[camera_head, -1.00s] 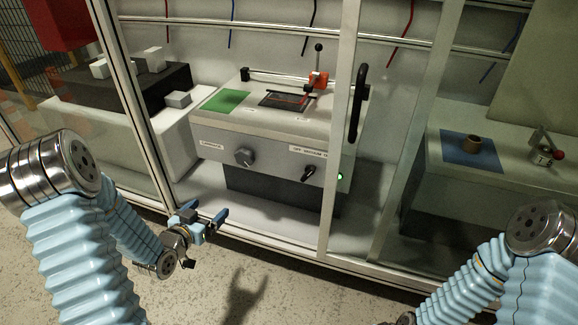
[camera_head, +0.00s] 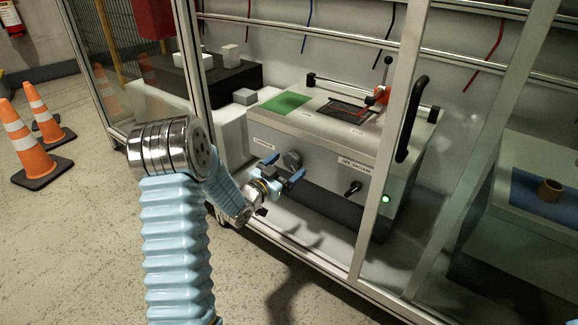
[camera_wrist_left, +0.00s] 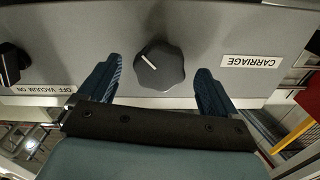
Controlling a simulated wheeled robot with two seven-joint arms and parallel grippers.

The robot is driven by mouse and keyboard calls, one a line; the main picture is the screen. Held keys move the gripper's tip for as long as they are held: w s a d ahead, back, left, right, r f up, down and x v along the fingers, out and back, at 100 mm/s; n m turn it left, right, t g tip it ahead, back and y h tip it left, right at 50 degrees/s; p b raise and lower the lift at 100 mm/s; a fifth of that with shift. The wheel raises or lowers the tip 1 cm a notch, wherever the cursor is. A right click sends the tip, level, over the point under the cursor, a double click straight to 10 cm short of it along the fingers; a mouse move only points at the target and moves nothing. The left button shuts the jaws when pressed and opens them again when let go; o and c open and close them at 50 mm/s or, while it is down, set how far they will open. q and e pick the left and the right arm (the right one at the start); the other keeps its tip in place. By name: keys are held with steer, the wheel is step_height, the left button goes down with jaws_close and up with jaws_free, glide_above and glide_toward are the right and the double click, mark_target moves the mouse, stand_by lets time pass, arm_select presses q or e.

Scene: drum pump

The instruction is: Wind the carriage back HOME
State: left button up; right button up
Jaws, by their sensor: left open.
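The carriage knob (camera_head: 292,160) is a dark lobed knob with a white pointer line on the grey machine's front panel, beside the CARRIAGE label (camera_wrist_left: 250,61). The knob also shows in the left wrist view (camera_wrist_left: 159,66), between and just beyond my fingertips. My left gripper (camera_head: 281,173) is open, its two blue fingers apart, and it holds nothing. The red carriage (camera_head: 376,96) sits on the rail at the machine's right part, with a black upright lever. A green patch (camera_head: 287,103) lies on the machine's top at left. My right gripper is out of view.
A vacuum switch (camera_head: 353,188) and a lit green lamp (camera_head: 386,199) are right of the knob. A frame post (camera_head: 391,135) and black door handle (camera_head: 411,118) stand in front of the machine. Orange cones (camera_head: 36,146) stand at far left.

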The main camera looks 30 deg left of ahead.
arm_select(q)
steer(key=shift+w, duration=0.8)
steer(key=c, duration=1)
steer(key=shift+c, duration=0.2)
steer(key=shift+f+n, duration=0.15)
steer(key=shift+n, duration=0.15)
